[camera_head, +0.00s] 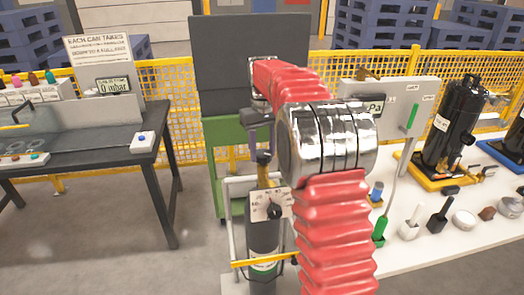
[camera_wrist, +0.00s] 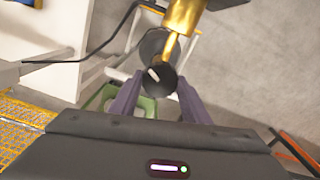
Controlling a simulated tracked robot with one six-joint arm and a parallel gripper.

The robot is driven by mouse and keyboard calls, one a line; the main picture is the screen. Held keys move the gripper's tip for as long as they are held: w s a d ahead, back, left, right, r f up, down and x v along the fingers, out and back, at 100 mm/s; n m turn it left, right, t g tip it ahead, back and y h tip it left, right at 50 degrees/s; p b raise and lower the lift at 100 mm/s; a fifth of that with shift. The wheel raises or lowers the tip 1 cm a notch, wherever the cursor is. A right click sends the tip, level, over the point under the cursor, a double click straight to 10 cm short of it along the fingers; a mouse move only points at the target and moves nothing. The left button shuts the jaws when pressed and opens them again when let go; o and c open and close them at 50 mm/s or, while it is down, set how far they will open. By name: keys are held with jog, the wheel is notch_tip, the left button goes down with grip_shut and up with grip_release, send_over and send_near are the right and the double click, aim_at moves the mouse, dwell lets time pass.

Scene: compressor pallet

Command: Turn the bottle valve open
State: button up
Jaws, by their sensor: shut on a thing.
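The dark gas bottle (camera_head: 262,238) stands upright in a light metal frame, with a brass valve (camera_head: 264,160) at its top. In the wrist view the brass valve (camera_wrist: 183,18) comes in from the top. A round black valve knob (camera_wrist: 157,80) with a white mark sits at its end. My gripper (camera_wrist: 160,84) has its two purple fingers on either side of this knob, shut on it. In the head view my gripper (camera_head: 259,138) is near the bottle's top, and my arm partly hides the place.
A pale plate with a black knob (camera_head: 274,211) is in front of the bottle. A white table (camera_head: 435,235) with several small items and a black cylinder (camera_head: 450,125) is at right. A dark bench (camera_head: 120,137) is at left. A green-based cabinet (camera_head: 225,150) stands behind.

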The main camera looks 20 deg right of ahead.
aim_at(263, 153)
jog(key=n, duration=0.6)
jog(key=shift+w, duration=0.1)
jog(key=n, duration=0.6)
jog(key=shift+r, duration=0.1)
dwell(0.4)
jog(key=o, duration=1)
jog(key=shift+o, duration=0.2)
notch_tip(263, 153, up, 14)
jog(key=shift+f, duration=0.25)
dwell(0.3)
